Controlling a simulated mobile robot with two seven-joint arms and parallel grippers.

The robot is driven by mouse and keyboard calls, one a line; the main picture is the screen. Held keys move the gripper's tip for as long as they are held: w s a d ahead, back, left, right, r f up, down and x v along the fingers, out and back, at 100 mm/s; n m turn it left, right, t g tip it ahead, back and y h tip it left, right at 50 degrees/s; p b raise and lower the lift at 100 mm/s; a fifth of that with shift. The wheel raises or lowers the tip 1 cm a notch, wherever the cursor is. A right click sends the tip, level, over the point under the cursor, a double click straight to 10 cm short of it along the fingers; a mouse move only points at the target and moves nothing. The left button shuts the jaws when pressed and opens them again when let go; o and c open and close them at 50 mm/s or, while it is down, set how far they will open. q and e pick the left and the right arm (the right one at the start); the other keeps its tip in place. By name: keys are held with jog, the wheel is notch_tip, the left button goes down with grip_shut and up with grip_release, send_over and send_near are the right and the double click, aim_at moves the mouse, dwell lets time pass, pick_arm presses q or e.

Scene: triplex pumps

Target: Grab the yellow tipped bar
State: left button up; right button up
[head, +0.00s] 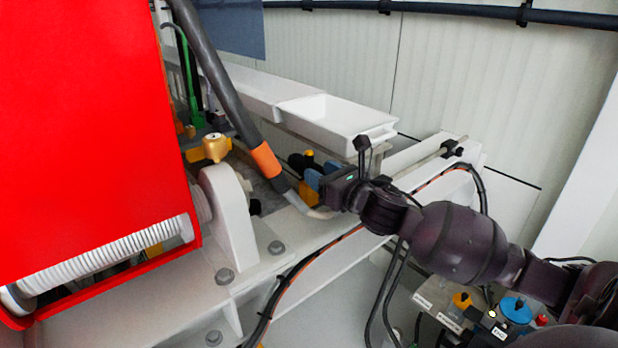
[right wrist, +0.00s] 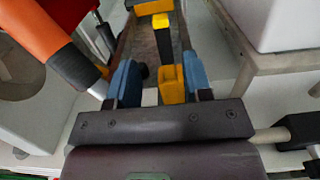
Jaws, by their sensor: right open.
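The bar is black with a yellow tip (right wrist: 160,20) and stands just ahead of my right gripper in the right wrist view. Its black shaft (right wrist: 163,45) runs down to a yellow block (right wrist: 172,85) that shows between the fingers. My right gripper (right wrist: 160,78) is open, with one blue finger on each side of the block. In the head view the right gripper (head: 312,180) reaches in from the right, and a small yellow tip (head: 309,153) shows by its fingers. The arm partly hides the bar there, and I cannot tell whether a finger touches it. My left gripper is not in view.
A grey hose with an orange band (head: 265,160) passes close left of the gripper. A white tray (head: 335,116) stands behind it. A white beam (head: 420,165) lies under the arm.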

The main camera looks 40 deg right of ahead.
aim_at(311, 165)
jog(key=shift+w+d, duration=0.1)
jog(key=shift+w, duration=2.5)
grip_shut()
